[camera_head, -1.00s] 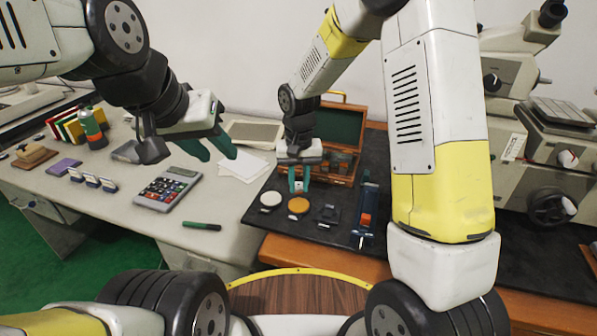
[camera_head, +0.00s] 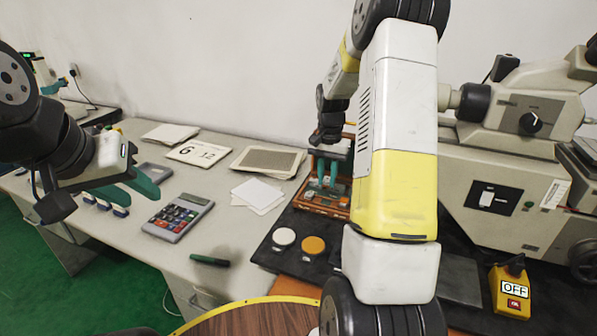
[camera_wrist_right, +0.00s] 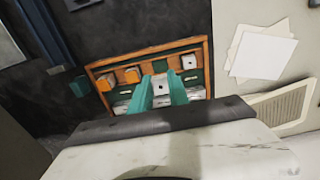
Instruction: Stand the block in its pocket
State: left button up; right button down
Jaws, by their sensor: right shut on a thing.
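The wooden case (camera_wrist_right: 95,72) lies open below my right gripper, with a green inside and compartments. It also shows in the head view (camera_head: 322,210), partly behind my right arm. My right gripper (camera_wrist_right: 161,95) is shut on a small pale metal block (camera_wrist_right: 160,84), held between its green fingers over the middle of the case. Whether the block touches the pocket floor cannot be told. Another metal block (camera_wrist_right: 188,62) sits in the case, with orange-topped blocks (camera_wrist_right: 107,82) to the left. My left gripper (camera_head: 138,188) is open and empty above the desk at the left.
A white disc (camera_head: 284,237) and an orange disc (camera_head: 313,245) lie on the dark mat. A calculator (camera_head: 178,217), a green marker (camera_head: 209,260) and papers (camera_head: 258,196) lie on the desk. A microscope (camera_head: 520,110) and a yellow switch box (camera_head: 511,291) stand at the right.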

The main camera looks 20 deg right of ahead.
aim_at(325, 204)
jog(key=shift+f, duration=3.15)
jog(key=shift+f, duration=0.2)
jog(key=c, duration=1.2)
grip_release()
jog(key=shift+o, duration=0.2)
jog(key=shift+r, duration=4.25)
jog(key=shift+r, duration=0.1)
